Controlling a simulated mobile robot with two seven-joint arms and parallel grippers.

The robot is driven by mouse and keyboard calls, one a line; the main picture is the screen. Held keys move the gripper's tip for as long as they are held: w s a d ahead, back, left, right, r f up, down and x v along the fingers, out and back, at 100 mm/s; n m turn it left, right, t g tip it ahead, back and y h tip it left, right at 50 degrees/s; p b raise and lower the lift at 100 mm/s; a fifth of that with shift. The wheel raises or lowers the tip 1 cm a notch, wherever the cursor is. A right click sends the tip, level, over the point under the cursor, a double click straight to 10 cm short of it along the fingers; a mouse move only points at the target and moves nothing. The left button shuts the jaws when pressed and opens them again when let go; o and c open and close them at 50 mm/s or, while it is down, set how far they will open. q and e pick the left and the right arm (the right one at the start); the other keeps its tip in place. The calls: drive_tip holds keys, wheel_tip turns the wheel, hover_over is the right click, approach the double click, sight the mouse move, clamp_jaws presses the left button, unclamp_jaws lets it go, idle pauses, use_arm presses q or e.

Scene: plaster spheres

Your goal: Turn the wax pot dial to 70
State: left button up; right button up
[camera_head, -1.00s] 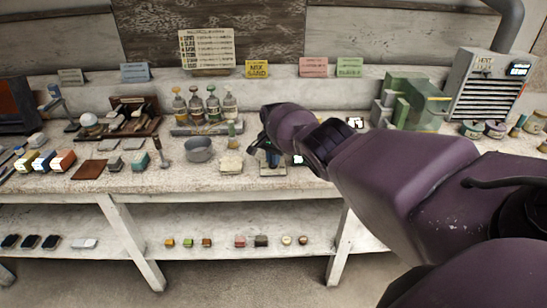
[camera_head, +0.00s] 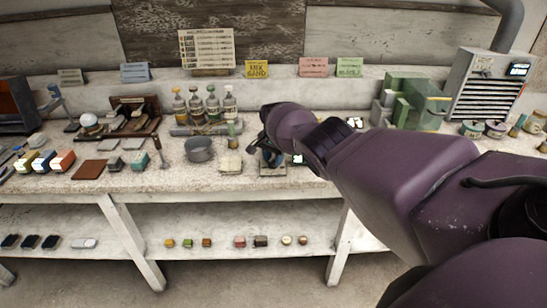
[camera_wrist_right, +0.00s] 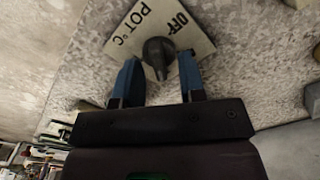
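The wax pot dial is a dark round knob (camera_wrist_right: 157,50) on a pale plate (camera_wrist_right: 128,28) in the right wrist view. The plate reads "OFF" and "POT °C"; no other marks are readable, and I cannot tell the knob's setting. My right gripper (camera_wrist_right: 159,68) has its two blue fingers apart, one on each side of the knob's near part. A gap shows between the fingers and the knob. In the head view my right gripper (camera_head: 268,154) is low over the bench, partly hidden by my purple arm. My left gripper is not in view.
A small lit display (camera_head: 298,160) is right beside the gripper. A grey metal pot (camera_head: 199,150) stands to the left, with several bottles (camera_head: 212,104) behind it. The bench's front strip (camera_head: 215,184) is clear.

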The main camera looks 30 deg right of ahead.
sight(273, 159)
wheel_tip(273, 159, up, 11)
drive_tip(key=p, duration=0.5)
drive_tip(key=shift+f, duration=0.1)
idle(0.4)
